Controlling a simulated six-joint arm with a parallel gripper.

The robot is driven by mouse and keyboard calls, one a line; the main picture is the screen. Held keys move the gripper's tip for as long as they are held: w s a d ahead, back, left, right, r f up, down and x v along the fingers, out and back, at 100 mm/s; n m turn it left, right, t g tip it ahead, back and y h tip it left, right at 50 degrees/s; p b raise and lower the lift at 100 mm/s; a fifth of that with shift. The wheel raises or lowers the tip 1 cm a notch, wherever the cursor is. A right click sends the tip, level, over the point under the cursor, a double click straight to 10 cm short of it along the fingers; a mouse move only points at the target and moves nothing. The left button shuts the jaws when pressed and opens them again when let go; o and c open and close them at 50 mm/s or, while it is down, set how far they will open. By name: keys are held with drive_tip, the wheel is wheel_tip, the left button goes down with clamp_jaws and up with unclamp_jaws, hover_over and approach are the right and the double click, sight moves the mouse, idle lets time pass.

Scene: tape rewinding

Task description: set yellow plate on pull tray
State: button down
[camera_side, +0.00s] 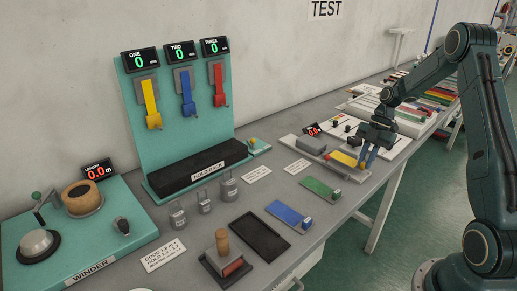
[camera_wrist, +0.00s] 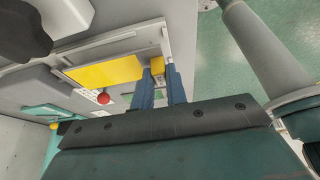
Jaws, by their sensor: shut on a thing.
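The yellow plate (camera_side: 344,158) lies flat in or just over the pale grey pull tray (camera_side: 300,155), towards its right end. I cannot tell if it bears fully on the tray. My gripper (camera_side: 367,155) is at the plate's right end, fingers pointing down, shut on its small yellow end block. In the wrist view the yellow plate (camera_wrist: 105,72) lies along the pale tray frame, and the yellow block is between the blue fingers of my gripper (camera_wrist: 160,72). The fingers partly hide the block.
A grey block (camera_side: 312,145) sits at the tray's left part. The green plate (camera_side: 320,188), blue plate (camera_side: 290,214) and a black tray (camera_side: 260,236) lie in front on the bench. A small red-lit display (camera_side: 312,129) stands behind. A red knob (camera_wrist: 103,97) shows near the plate.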

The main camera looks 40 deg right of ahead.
drive_tip(key=shift+f, duration=0.9)
drive_tip(key=shift+f, duration=0.1)
drive_tip(key=c, duration=1.4)
unclamp_jaws()
drive_tip(key=v, duration=1.2)
